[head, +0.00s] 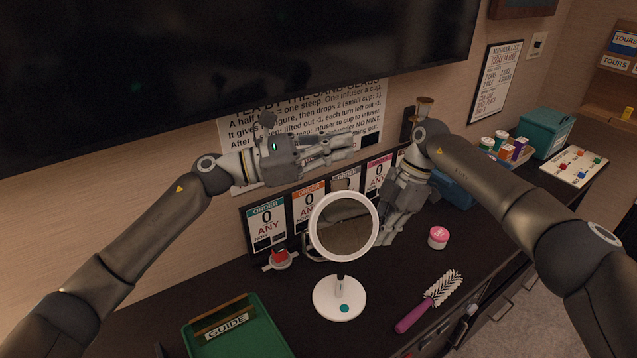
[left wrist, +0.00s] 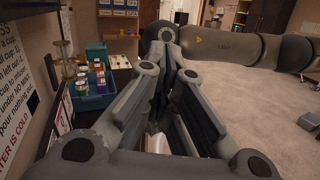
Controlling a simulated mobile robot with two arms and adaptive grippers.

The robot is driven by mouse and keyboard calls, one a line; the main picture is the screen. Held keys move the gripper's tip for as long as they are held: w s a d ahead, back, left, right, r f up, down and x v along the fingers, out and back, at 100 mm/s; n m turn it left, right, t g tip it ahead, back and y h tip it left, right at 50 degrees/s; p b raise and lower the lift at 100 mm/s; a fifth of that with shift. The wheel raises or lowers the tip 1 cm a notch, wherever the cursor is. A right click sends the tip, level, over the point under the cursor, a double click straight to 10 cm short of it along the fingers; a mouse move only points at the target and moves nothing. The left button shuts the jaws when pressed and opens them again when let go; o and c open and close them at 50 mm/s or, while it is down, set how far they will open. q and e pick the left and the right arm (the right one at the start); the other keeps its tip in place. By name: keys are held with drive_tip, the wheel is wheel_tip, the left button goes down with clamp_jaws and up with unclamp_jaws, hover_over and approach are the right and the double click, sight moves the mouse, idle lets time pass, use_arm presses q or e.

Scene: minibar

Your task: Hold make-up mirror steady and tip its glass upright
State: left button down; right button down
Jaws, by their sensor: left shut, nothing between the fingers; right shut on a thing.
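The make-up mirror (head: 313,222) has a round glass in a white rim, a short stem and a round white base (head: 328,303) with a teal dot, standing on the dark counter. Its glass faces the head camera; its exact tilt is hard to judge. My right gripper (head: 387,240) points down at the mirror's right edge and is shut on the mirror; the contact is partly hidden behind the rim. My left gripper (head: 352,146) is shut and empty, above and behind the mirror, pointing right. Its closed fingers (left wrist: 166,42) fill the middle of the left wrist view.
A green tray (head: 245,342) is at the front left, a small red item (head: 280,257) left of the mirror. Order cards (head: 266,225) stand behind. A large screen (head: 200,60) overhangs the back.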

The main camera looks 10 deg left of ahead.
use_arm(q)
drive_tip(key=a+f+m+t+y, duration=0.3)
drive_tip(key=a+f+m+y, duration=0.2)
drive_tip(key=a+f, duration=0.5)
drive_tip(key=a+m, duration=0.2)
drive_tip(key=a, duration=0.1)
drive_tip(key=shift+s+f+y, duration=0.2)
drive_tip(key=shift+s+y, duration=0.1)
drive_tip(key=shift+s, duration=0.05)
drive_tip(key=shift+d, duration=0.1)
drive_tip(key=w+d, duration=0.2)
drive_tip(key=d, duration=0.7)
drive_tip(key=shift+w+r, duration=0.15)
drive_tip(key=shift+w, duration=0.25)
drive_tip(key=shift+s+t, duration=0.1)
drive_tip(key=shift+t, duration=0.2)
